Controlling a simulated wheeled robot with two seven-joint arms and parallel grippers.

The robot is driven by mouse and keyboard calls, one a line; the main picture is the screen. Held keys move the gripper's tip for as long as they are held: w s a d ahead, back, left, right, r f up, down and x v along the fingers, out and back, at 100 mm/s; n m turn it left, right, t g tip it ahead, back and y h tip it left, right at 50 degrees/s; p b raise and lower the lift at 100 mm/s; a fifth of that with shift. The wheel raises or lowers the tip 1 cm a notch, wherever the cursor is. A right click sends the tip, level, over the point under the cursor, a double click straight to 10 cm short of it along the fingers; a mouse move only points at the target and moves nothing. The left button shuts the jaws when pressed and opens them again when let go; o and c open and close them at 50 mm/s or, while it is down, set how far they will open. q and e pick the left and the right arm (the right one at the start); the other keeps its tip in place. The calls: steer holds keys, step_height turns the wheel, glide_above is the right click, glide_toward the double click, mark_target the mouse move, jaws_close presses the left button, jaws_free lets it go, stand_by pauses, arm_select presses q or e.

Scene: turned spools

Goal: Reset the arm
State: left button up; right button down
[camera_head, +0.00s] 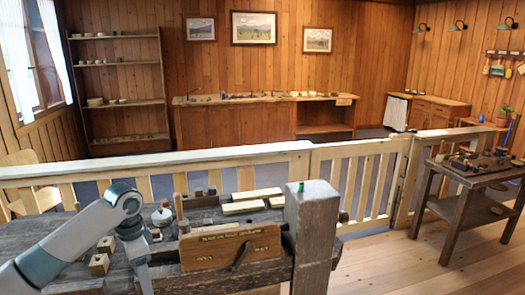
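My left arm comes in from the lower left over the dark workbench (20,240). Its wrist bends downward, and my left gripper (146,284) points down near the bottom edge of the view, left of the wooden vise. Its fingertips are too small and cut off to tell whether they are open or shut, and I see nothing clearly held. My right arm and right gripper are not in view.
A wooden vise (230,248) and thick post (312,225) stand right of my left gripper. Small wooden blocks (98,264) lie left of it, and pale bars (243,207) behind. A railing (360,185) runs behind the bench; a side table (468,175) stands right.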

arm_select(q)
step_height(320, 180, down, 26)
steer(key=w+d+n+t+h, duration=0.1)
steer(key=d+n+t+h, duration=0.1)
steer(key=d+n, duration=0.15)
steer(key=s+f+n, duration=0.1)
steer(key=s+f, duration=0.3)
steer(key=f, duration=0.3)
steer(key=s+a+f+n+y, duration=0.1)
steer(key=s+f, duration=0.2)
steer(key=f, duration=0.4)
steer(key=s+f+n, duration=0.1)
steer(key=s+f, duration=0.3)
steer(key=f, duration=0.2)
steer(key=s+f+n, duration=0.1)
steer(key=s+f, duration=0.9)
steer(key=s, duration=0.1)
steer(key=s+d+f, duration=0.1)
steer(key=s+f, duration=0.3)
steer(key=s, duration=0.8)
steer(key=s+d+f, duration=0.1)
steer(key=s+f, duration=0.3)
steer(key=s, duration=0.9)
steer(key=s+d+f+g+y, duration=0.1)
steer(key=s+f, duration=0.3)
steer(key=s, duration=0.9)
steer(key=shift+s+d+n, duration=0.2)
steer(key=shift+d+n, duration=0.15)
steer(key=shift+d, duration=0.05)
steer(key=shift+f, duration=0.1)
